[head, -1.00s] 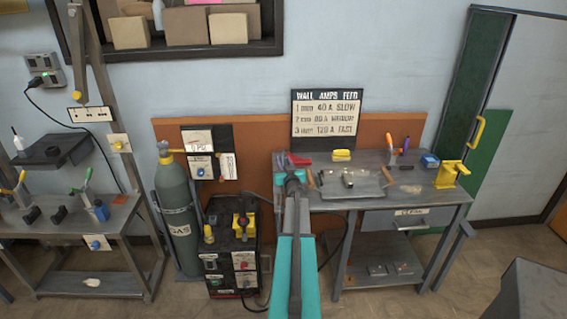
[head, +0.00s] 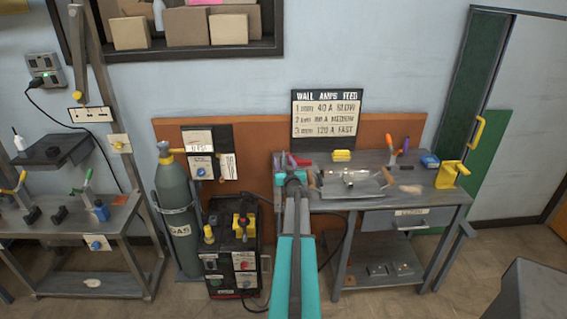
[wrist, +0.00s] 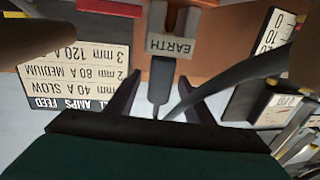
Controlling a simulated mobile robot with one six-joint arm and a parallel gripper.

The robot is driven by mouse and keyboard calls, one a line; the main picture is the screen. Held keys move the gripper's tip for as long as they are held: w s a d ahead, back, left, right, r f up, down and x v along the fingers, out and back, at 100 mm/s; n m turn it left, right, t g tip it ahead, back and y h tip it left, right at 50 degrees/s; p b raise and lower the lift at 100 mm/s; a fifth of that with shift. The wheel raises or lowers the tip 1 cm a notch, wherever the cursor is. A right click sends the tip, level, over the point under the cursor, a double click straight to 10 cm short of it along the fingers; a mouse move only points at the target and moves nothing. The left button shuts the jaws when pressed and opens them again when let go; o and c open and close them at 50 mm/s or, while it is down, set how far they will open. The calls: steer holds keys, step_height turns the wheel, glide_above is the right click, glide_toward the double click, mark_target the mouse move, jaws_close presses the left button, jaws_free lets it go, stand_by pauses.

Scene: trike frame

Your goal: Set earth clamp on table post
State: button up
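The earth clamp (wrist: 173,44), a grey block marked EARTH with an orange-brown part at its top, shows upside down in the wrist view. A dark cable (wrist: 240,75) curves away to the right. I cannot make out the table post for certain.
A yellow fixture (head: 450,174) stands at the table's right end. A tray (head: 368,190) lies mid-table, with tools behind it. The amps sign (head: 326,115) rises at the back. The welder (head: 232,250) and gas cylinder (head: 177,215) stand left of the table.

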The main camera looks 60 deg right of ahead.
steer(key=shift+s+a+f, duration=0.1)
steer(key=shift+s+f, duration=0.1)
steer(key=shift+f, duration=0.45)
steer(key=shift+v, duration=1)
steer(key=shift+r+b+v, duration=0.2)
steer(key=shift+b+v, duration=0.1)
steer(key=shift+v, duration=0.8)
steer(key=shift+r+b+v, duration=0.2)
steer(key=shift+b+v, duration=0.05)
steer(key=shift+v, duration=0.9)
steer(key=b+v, duration=0.1)
steer(key=v, duration=0.6)
steer(key=shift+r, duration=0.25)
steer(key=shift+w, duration=0.1)
